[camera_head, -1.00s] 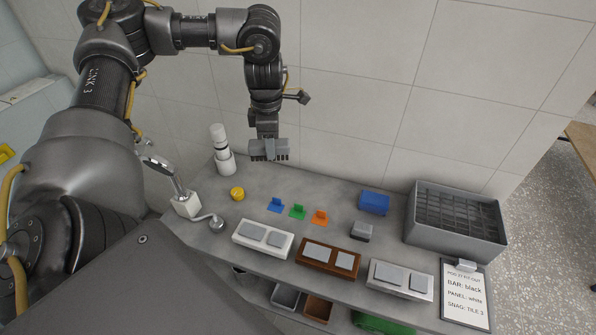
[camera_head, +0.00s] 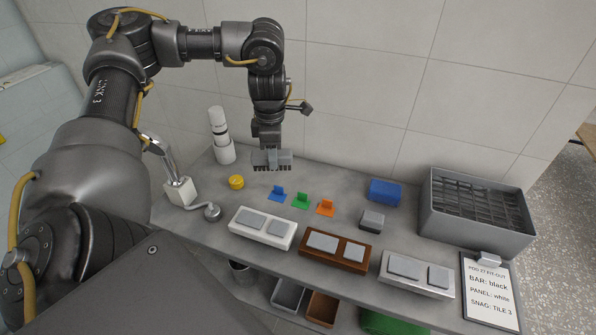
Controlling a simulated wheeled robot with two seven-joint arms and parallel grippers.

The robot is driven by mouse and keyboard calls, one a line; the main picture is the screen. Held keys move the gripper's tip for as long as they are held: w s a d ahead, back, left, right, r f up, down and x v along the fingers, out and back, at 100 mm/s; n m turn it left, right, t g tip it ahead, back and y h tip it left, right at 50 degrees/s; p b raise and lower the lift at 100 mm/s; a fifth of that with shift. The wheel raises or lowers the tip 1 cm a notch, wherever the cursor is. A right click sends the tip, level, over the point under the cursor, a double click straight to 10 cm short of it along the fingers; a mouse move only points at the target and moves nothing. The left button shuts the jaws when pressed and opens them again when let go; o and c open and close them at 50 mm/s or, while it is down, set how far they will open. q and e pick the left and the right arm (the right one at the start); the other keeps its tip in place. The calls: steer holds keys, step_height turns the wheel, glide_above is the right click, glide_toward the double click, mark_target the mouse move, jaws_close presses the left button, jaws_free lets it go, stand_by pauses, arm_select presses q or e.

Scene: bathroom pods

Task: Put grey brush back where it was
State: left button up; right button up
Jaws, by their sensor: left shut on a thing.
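The grey brush (camera_head: 272,160) is held by my left gripper (camera_head: 268,146), bristles pointing down. It is at the back of the grey counter (camera_head: 330,179), near the tiled wall, to the right of the white bottle. Whether the bristles touch the counter I cannot tell. The gripper's fingertips are largely hidden by the brush. My right gripper is not in view.
A white bottle (camera_head: 221,136) stands left of the brush, with a yellow round piece (camera_head: 236,182) in front. Blue (camera_head: 277,193), green (camera_head: 301,201) and orange (camera_head: 325,207) clips lie ahead. A blue block (camera_head: 384,192) and grey crate (camera_head: 480,212) are at right.

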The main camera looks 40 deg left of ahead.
arm_select(q)
steer(key=w+a+f, duration=0.1)
steer(key=w+f, duration=0.2)
steer(key=w, duration=0.1)
steer(key=w+f, duration=0.3)
steer(key=w, duration=0.1)
steer(key=w+a+f+b, duration=0.1)
steer(key=w+f, duration=0.2)
steer(key=w, duration=0.1)
steer(key=shift+w+a, duration=0.35)
steer(key=shift+w, duration=0.05)
steer(key=shift+w+f, duration=0.25)
steer(key=shift+w+a+f, duration=0.1)
steer(key=shift+w+f, duration=0.05)
steer(key=shift+f, duration=0.15)
step_height(320, 180, down, 2)
steer(key=shift+f+p, duration=0.2)
steer(key=shift+p, duration=0.25)
steer(key=shift+f, duration=0.25)
